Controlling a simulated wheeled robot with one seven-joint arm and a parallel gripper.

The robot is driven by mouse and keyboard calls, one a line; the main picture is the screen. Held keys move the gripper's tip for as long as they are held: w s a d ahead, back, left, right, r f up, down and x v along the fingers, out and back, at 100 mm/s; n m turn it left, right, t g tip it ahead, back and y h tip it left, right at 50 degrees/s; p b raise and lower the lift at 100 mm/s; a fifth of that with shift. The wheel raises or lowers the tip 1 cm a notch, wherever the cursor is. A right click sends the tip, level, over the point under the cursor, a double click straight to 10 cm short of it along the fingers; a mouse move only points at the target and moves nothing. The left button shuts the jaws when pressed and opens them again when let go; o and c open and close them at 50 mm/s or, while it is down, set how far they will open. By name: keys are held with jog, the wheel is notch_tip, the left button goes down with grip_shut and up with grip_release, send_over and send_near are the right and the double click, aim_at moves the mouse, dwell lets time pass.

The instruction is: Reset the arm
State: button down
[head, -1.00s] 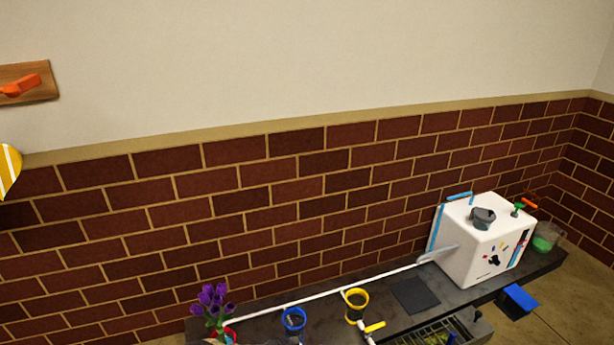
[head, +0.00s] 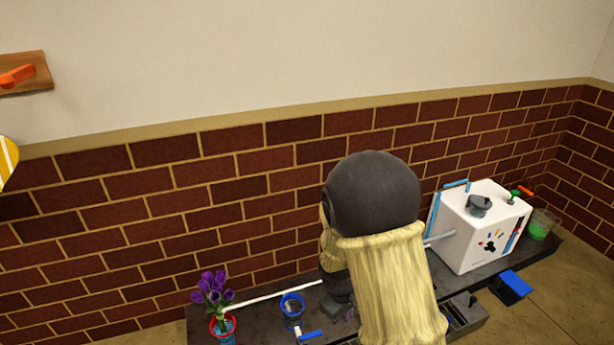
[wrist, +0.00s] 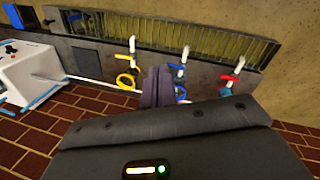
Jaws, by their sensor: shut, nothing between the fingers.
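My gripper (wrist: 158,88) shows in the wrist view with its dark fingers together and nothing between them. It is over the counter, in front of the row of coloured rings. In the head view my bent arm covers the middle of the counter, and the gripper's tips cannot be made out clearly there.
The dark counter (head: 262,318) runs along the brick wall. Purple flowers (head: 212,288) stand in a red-rimmed holder at left, beside a blue-rimmed holder (head: 292,306). A white box (head: 480,228) and a clear container with green contents (head: 541,226) are at right. A yellow ring (wrist: 126,78) shows in the wrist view.

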jog(key=s+d+r+m+t+y, duration=0.1)
jog(key=s+d+r+m, duration=0.25)
jog(key=s+r, duration=0.25)
jog(key=s+d+r+m+y, duration=0.1)
jog(key=s+d+r+m, duration=0.1)
jog(key=s+r+m, duration=0.35)
notch_tip(320, 180, up, 38)
jog(key=n+p, duration=0.1)
jog(key=p, duration=3.7)
jog(key=shift+w+d+r+p, duration=0.15)
jog(key=shift+w+r+p, duration=0.05)
jog(key=shift+r+p, duration=0.1)
jog(key=shift+f, duration=0.1)
